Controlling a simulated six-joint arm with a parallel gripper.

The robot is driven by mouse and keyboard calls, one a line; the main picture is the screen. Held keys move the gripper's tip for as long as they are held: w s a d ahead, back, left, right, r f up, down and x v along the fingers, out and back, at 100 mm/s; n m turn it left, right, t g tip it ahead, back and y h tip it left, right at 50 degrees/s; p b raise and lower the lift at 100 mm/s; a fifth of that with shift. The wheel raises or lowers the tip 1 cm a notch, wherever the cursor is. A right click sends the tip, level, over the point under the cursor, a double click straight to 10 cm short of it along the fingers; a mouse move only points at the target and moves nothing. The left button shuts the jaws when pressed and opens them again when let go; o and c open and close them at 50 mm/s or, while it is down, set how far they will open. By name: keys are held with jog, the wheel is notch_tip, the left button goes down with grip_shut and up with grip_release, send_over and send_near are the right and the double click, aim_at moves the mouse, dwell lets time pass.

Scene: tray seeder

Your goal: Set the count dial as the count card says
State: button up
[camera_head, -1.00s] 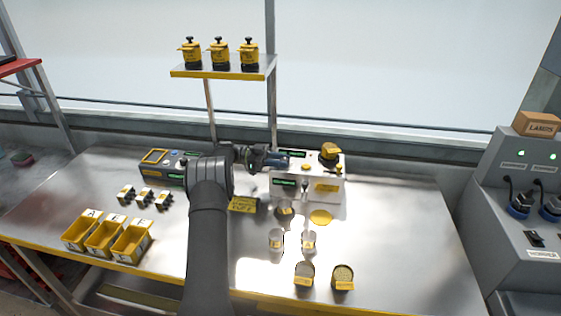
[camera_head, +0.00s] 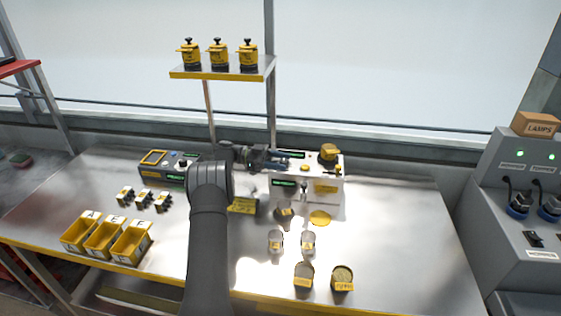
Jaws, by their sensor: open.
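A white machine (camera_head: 327,198) stands at the back of the table with green displays and small controls on its front and top. I cannot tell for certain which control is the count dial. A yellow card with dark print (camera_head: 243,205) is left of the machine, too small to read; I cannot tell if it is the count card. My gripper (camera_head: 289,163) is open, reaching right from my arm over the machine's left part, beside a small orange-yellow knob (camera_head: 304,168). It hides part of the machine top. I cannot tell whether it touches anything.
A dark box with displays (camera_head: 149,178) stands left of my arm. Several clear and dark cups, including one at front (camera_head: 304,280), stand right of it. Yellow bins (camera_head: 131,252) sit front left. A shelf (camera_head: 222,75) with yellow-black pots rises behind. The table's right side is clear.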

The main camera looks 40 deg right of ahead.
jog(key=shift+r, duration=0.5)
notch_tip(320, 180, up, 3)
jog(key=shift+r, duration=0.1)
jog(key=s+d+r, duration=0.3)
jog(key=s+r, duration=0.3)
jog(key=s, duration=0.5)
jog(key=shift+d+r, duration=0.15)
jog(key=shift+r, duration=0.25)
jog(key=shift+s, duration=0.1)
